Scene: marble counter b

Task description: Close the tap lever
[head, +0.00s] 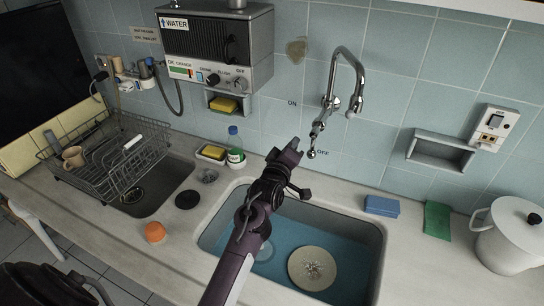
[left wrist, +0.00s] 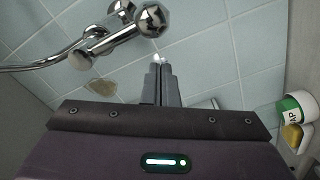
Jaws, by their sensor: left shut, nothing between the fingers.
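The chrome tap (head: 347,62) is on the tiled wall above the right basin. Its lever (head: 317,129) hangs down and to the left from the tap body. The lever's knob end is close to the "OFF" mark; the "ON" mark is higher on the left. My left gripper (head: 296,144) is shut and empty, just left of the lever knob. In the left wrist view the shut fingers (left wrist: 160,66) point toward a chrome knob (left wrist: 153,20), with a small apparent gap. Contact cannot be told for certain. My right gripper is out of view.
Below my left arm is the sink basin (head: 376,262) with blue water and a plate (head: 312,268). A soap bottle (head: 235,157) and sponge dish (head: 211,153) stand left of the gripper. A blue sponge (head: 381,206) and white pot (head: 508,240) are to the right.

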